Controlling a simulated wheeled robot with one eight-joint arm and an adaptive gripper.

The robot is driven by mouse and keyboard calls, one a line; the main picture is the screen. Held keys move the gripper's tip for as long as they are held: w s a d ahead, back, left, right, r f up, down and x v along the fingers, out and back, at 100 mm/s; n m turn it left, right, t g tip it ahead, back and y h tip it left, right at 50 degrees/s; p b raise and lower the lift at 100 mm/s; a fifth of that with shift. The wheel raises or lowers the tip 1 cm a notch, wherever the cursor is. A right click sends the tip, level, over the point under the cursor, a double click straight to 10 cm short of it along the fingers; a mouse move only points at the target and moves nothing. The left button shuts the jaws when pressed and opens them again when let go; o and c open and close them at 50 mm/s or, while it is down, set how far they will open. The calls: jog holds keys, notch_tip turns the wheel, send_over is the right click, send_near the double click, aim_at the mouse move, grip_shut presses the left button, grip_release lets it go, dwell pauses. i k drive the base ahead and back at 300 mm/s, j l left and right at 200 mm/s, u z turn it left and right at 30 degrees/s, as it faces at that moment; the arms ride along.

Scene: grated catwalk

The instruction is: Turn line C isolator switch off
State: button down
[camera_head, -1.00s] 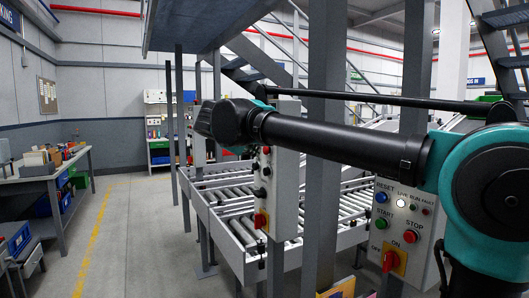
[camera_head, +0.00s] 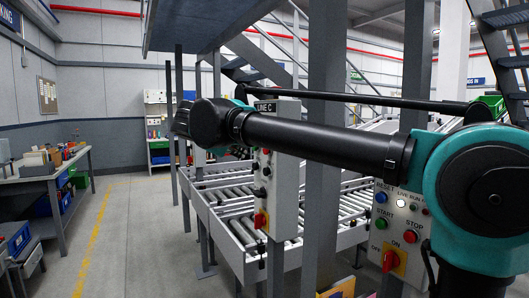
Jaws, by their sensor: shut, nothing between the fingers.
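A grey control box with a "LINE C" label (camera_head: 267,107) hangs on a post at the centre of the head view. Its button face is seen at a steep angle, with small knobs and a red switch on a yellow plate (camera_head: 261,219) low down. The exact handle angle is too small to tell. My black arm link crosses in front of the box's upper part, between the label and the buttons.
A second control box at right has a red switch on a yellow plate (camera_head: 391,261), marked OFF and ON, and a green start button (camera_head: 381,225). My arm partly covers it. A roller conveyor (camera_head: 235,200) stands behind grey posts (camera_head: 326,190). Clear floor (camera_head: 140,240) lies left.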

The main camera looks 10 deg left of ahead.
aim_at(260, 219)
jog(key=k+j, duration=0.15)
jog(key=k, duration=0.35)
jog(key=k+j, duration=0.2)
jog(key=k, duration=0.3)
